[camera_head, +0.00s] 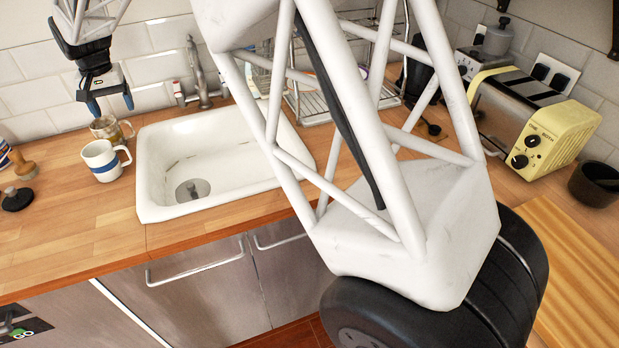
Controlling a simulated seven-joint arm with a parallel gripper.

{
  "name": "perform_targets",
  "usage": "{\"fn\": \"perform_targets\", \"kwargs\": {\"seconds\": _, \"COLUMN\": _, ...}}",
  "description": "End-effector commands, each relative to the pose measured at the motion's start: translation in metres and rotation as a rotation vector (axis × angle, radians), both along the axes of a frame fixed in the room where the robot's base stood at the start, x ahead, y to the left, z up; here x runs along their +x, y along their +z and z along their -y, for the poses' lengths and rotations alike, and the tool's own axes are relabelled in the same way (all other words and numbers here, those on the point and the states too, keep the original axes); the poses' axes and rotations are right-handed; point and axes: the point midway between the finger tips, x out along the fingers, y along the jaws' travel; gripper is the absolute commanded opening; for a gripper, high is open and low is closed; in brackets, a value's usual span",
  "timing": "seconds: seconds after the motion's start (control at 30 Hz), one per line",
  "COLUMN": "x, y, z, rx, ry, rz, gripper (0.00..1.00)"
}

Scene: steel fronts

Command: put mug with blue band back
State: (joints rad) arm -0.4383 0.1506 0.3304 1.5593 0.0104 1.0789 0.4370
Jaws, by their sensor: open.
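The white mug with a blue band (102,161) stands upright on the wooden counter, left of the sink, with its handle toward the right. My gripper (109,105) is open and empty at the upper left, pointing down. In the picture its fingertips are above the mug and close over a glass cup (107,129) that stands just behind the mug. I cannot tell exactly how high the fingertips are over the cup. The mug is not in the gripper.
A white sink (165,212) with a tap (200,75) lies right of the mug. A wooden-handled tool (22,165) and a black item (17,199) stand at the left. A wire rack (315,105) is partly hidden by my arm. A yellow toaster (535,140) stands right. The front left counter is clear.

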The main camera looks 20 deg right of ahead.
Motion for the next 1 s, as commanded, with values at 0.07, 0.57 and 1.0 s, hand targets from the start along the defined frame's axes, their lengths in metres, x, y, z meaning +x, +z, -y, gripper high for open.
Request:
{"fn": "perform_targets", "kwargs": {"seconds": 0.07, "x": -0.012, "y": 0.013, "z": 0.022, "rx": 0.003, "ry": -0.003, "rz": 0.01, "gripper": 0.74}}
{"fn": "perform_targets", "kwargs": {"seconds": 0.57, "x": -0.116, "y": 0.07, "z": 0.158, "rx": 0.013, "ry": -0.009, "rz": 0.072, "gripper": 0.74}}
{"fn": "perform_targets", "kwargs": {"seconds": 1.0, "x": -0.23, "y": 0.082, "z": 0.254, "rx": 0.009, "ry": -0.012, "rz": 0.123, "gripper": 0.74}}
